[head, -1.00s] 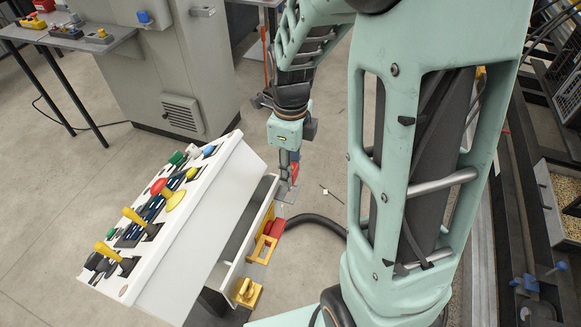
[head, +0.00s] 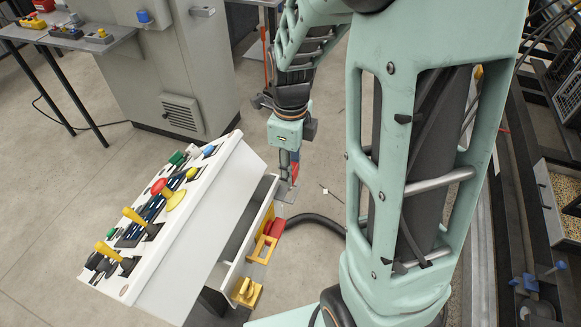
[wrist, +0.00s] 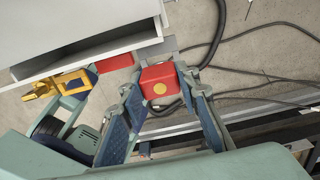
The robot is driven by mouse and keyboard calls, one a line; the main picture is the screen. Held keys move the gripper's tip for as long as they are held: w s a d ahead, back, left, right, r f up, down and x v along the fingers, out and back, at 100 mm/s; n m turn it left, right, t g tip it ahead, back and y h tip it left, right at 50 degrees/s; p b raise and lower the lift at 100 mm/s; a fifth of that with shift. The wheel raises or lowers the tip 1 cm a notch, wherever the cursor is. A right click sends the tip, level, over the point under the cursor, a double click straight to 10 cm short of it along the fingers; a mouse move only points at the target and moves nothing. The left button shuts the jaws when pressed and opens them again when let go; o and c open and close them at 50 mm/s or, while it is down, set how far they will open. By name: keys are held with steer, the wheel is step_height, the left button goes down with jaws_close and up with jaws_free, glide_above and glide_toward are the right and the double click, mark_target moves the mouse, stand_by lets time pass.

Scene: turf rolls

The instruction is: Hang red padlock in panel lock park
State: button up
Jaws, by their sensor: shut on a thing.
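The red padlock (wrist: 160,85), a red block with a round yellow spot, sits between the fingertips of my gripper (wrist: 166,98) in the wrist view. My gripper is shut on it. In the head view my gripper (head: 290,176) points down beyond the far end of the white control panel (head: 215,215), and only a sliver of red shows at its fingers. A ledge on the panel's right side carries another red piece (head: 275,230) and a yellow frame (head: 263,248). I cannot make out the padlock's shackle or which part is the lock park.
A yellow block (head: 246,292) is at the ledge's near end.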

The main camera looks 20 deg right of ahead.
steer(key=shift+f+b, duration=1.85)
steer(key=shift+f, duration=0.75)
steer(key=o, duration=1.3)
steer(key=shift+r, duration=0.1)
step_height(320, 180, up, 12)
